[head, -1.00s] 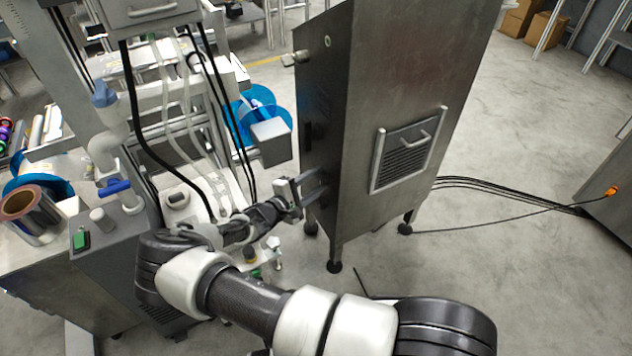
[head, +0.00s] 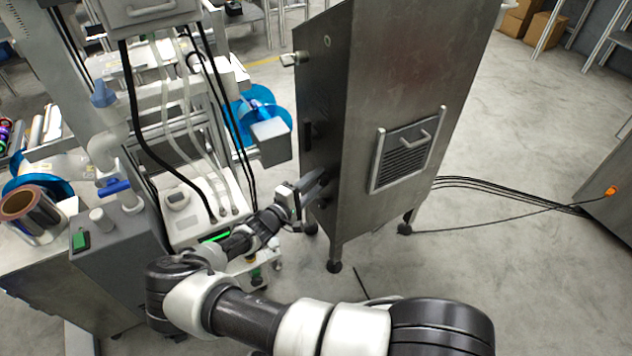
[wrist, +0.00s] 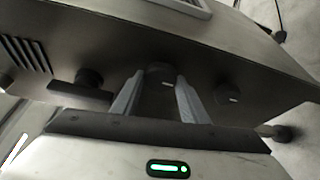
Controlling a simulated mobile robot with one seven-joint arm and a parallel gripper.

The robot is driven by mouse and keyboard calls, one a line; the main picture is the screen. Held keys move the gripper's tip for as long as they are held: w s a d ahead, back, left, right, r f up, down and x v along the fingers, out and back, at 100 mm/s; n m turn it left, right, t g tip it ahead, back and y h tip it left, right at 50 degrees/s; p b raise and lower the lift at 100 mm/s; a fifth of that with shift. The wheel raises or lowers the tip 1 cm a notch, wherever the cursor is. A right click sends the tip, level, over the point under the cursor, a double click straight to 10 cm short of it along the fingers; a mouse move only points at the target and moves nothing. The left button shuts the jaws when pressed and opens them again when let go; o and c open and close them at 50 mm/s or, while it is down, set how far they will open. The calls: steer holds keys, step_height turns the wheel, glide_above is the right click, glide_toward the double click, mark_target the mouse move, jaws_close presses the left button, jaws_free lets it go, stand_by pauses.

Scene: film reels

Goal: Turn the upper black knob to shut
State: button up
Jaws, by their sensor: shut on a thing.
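The grey metal cabinet (head: 400,80) carries black knobs on its left face. My gripper (head: 318,188) reaches that face low down in the head view, where the knobs are hard to make out. In the wrist view, my gripper (wrist: 160,95) has a finger on each side of the upper black knob (wrist: 160,74) and is shut on it. Another black knob (wrist: 228,93) with a white mark is to the right, toward a cabinet caster (wrist: 275,132). A round black part (wrist: 90,77) is to the left. The held knob's mark is partly hidden.
A black bar handle (wrist: 80,94) and vent slots (wrist: 25,52) are on the same face. A machine with hanging hoses and a grey box (head: 270,140) stands close on the left. Black cables (head: 500,188) run over the floor at the right, which is otherwise largely clear.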

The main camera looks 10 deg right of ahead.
steer(key=o, duration=1.1)
steer(key=shift+c, duration=0.2)
steer(key=p+v, duration=0.2)
steer(key=v, duration=1.5)
steer(key=shift+s+p, duration=0.2)
steer(key=shift+p, duration=0.2)
steer(key=shift+a+r, duration=0.1)
steer(key=shift+a, duration=0.05)
